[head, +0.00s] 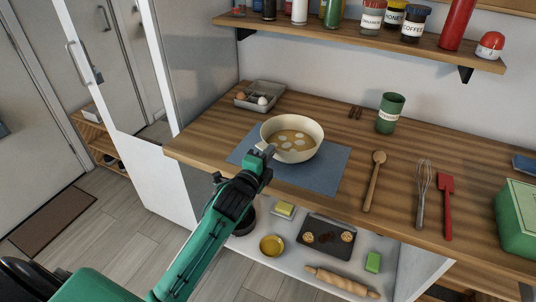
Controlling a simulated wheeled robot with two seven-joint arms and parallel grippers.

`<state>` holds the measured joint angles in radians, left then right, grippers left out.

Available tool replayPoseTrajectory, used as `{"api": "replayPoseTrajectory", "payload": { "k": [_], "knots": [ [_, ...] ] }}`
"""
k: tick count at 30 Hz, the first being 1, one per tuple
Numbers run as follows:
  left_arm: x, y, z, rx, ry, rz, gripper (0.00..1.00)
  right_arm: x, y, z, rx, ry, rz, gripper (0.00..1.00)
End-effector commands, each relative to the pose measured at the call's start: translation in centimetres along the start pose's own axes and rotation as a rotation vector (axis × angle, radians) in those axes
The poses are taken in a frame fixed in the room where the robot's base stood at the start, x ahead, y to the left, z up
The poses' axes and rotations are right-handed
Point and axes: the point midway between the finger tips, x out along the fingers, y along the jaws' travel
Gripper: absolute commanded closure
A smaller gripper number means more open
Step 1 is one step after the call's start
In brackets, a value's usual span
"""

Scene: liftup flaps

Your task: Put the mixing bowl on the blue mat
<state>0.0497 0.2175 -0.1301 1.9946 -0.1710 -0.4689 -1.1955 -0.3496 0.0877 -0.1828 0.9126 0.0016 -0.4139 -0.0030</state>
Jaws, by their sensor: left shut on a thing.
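The mixing bowl (307,152) is cream-coloured with pale, round shapes in a tan liquid inside. It appears upright over the blue mat (322,178), which lies flat at the front of the wooden counter. I cannot tell whether the bowl touches the mat or is held just above it. My left gripper (266,151) is shut on the bowl's near-left rim. My right gripper is not in view.
An egg tray (260,96) stands behind left. A green canister (390,113), wooden spoon (374,180), whisk (422,190), red spatula (446,205) and green box (517,219) are to the right. A shelf of jars (350,33) hangs above.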

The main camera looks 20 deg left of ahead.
Motion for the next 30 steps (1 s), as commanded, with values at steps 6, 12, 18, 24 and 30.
{"api": "replayPoseTrajectory", "payload": {
  "k": [6,12,18,24,30],
  "knots": [
    [0.0,-0.2,0.0,0.0,0.001,-0.006,1.0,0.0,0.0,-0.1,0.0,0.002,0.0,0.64],
    [0.0,0.2,0.0,0.0,0.0,-0.002,0.81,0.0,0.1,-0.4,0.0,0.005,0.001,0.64],
    [0.0,0.2,0.0,0.0,0.0,-0.002,0.73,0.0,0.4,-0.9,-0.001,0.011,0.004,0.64],
    [-0.1,-0.1,0.0,0.0,0.0,-0.001,0.73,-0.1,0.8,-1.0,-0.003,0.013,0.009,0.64],
    [-2.7,0.1,0.0,0.002,0.001,0.0,0.73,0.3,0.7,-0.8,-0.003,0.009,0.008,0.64]
  ]
}}
